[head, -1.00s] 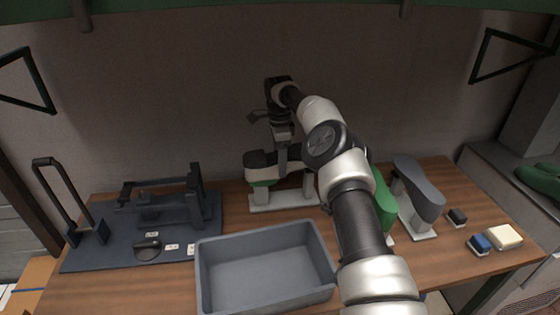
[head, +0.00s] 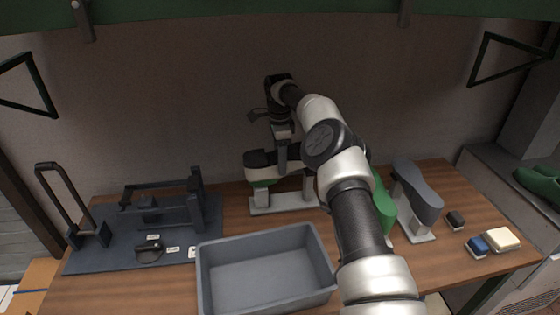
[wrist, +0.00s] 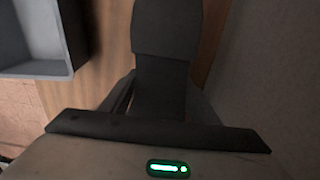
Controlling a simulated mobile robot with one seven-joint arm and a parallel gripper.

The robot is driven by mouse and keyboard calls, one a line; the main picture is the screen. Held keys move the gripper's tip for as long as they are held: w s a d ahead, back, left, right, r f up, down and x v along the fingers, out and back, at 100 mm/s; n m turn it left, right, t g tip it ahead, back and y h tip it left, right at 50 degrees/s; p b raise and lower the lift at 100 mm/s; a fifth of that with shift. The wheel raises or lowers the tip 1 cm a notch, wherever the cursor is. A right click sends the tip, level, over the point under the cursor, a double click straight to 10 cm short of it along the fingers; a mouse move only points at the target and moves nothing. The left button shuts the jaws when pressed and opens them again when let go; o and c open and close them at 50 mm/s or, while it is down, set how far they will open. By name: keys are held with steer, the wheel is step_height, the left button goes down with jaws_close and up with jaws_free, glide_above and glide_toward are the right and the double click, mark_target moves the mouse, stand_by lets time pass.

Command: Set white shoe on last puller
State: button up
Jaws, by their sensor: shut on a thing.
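The white shoe (head: 259,174) shows in the head view at the back middle of the bench, dark on top with some green low on its side. It is above a pale stand (head: 284,202); whether it rests on it I cannot tell. My gripper (head: 283,165) reaches down to it and is shut on it, hiding its middle. In the wrist view a broad dark grey shape, likely the shoe's sole (wrist: 166,28), runs up from between my fingers. The last puller (head: 165,212), a dark frame on a dark base plate, stands at the left.
A grey open bin (head: 265,270), empty, lies in front of the stand. At the right are a green form (head: 383,203), partly behind my arm, and a grey last (head: 418,190) on a pale stand. Small blocks (head: 478,246) lie right. A tall handle (head: 72,203) rises far left.

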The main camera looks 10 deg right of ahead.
steer(key=shift+w+r+p, duration=0.1)
steer(key=shift+r+p, duration=1.1)
steer(key=shift+r, duration=3.65)
steer(key=shift+a, duration=0.15)
